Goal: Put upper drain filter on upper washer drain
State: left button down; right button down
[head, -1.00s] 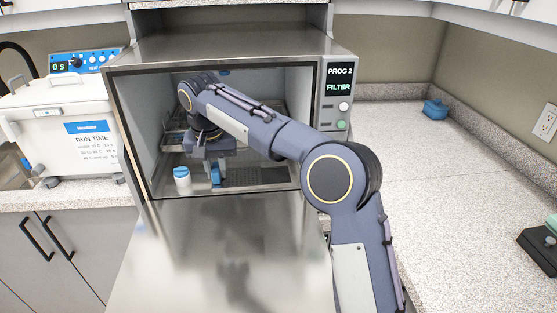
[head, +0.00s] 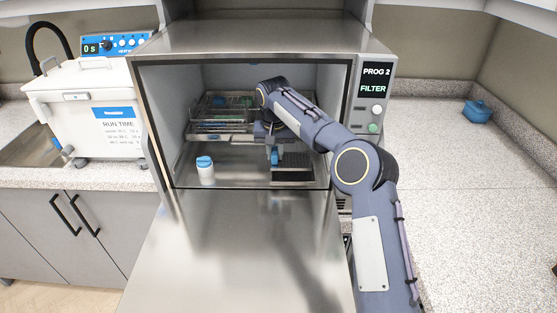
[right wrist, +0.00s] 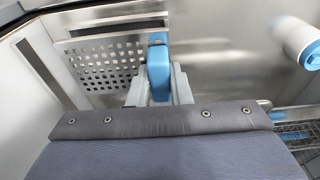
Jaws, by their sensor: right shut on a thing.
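My right gripper (head: 273,157) is inside the open washer chamber, low over its floor. In the right wrist view it is shut on the blue handle of the upper drain filter (right wrist: 105,65), a silver plate with rows of holes. The dark upper washer drain (head: 293,175) lies in the right part of the chamber floor. I cannot tell whether the plate touches the floor. My left gripper is out of view.
A white bottle with a blue cap (head: 205,172) stands on the chamber floor left of my gripper. Wire racks (head: 220,115) are at the back left. The washer door (head: 240,235) is folded down in front.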

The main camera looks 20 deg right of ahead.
jog(key=shift+w+d+f, duration=0.5)
jog(key=shift+f, duration=0.3)
jog(key=shift+w+d+f+p, duration=0.15)
jog(key=shift+f+p, duration=0.2)
jog(key=shift+f, duration=1.45)
jog(key=shift+f, duration=0.1)
jog(key=c, duration=1.3)
grip_release()
jog(key=shift+f, duration=0.1)
jog(key=r, duration=0.5)
jog(key=s+r, duration=0.1)
jog(key=r, duration=0.1)
jog(key=shift+r, duration=0.4)
